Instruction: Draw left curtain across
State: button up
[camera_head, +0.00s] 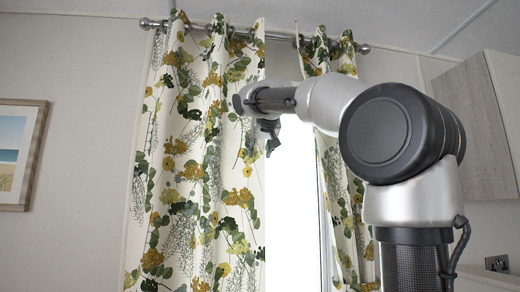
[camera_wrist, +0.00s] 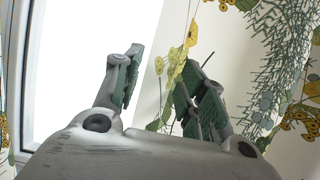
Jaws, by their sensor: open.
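The left curtain (camera_head: 205,170), white with green and yellow leaves, hangs from the rod over the left part of the window. My gripper (camera_head: 268,138) is at the curtain's right edge, in its upper half. In the wrist view my gripper (camera_wrist: 160,78) is open, its two padded fingers apart. The left curtain (camera_wrist: 225,38) fills the right of that view, and its free edge shows between the fingers. I cannot tell whether either finger touches the cloth. My gripper hides a small part of that edge in the head view.
The curtain rod (camera_head: 280,37) runs along the top. The bright window (camera_head: 292,190) is uncovered between the curtains. The right curtain (camera_head: 345,215) hangs partly behind my arm. A wall cabinet (camera_head: 475,130) is at the right and a framed picture (camera_head: 20,155) at the left.

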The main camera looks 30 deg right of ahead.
jog(key=v, duration=1.2)
jog(key=shift+d, duration=0.1)
jog(key=a+f+n+g+y, duration=0.1)
jog(key=a+f+n+g, duration=0.15)
jog(key=f, duration=0.95)
jog(key=a+f+n+g+y, duration=0.1)
jog(key=f+n+g+y, duration=0.15)
jog(key=f, duration=0.95)
jog(key=s+d+f+g, duration=0.1)
jog(key=s+f, duration=0.9)
jog(key=f, duration=0.3)
jog(key=s+d+f+m+g, duration=0.1)
jog(key=s+d+f+g, duration=0.1)
jog(key=s+f, duration=0.9)
notch_tip(320, 180, down, 4)
jog(key=shift+r+g+y, duration=0.2)
jog(key=shift+g+y, duration=0.1)
jog(key=shift+y, duration=0.05)
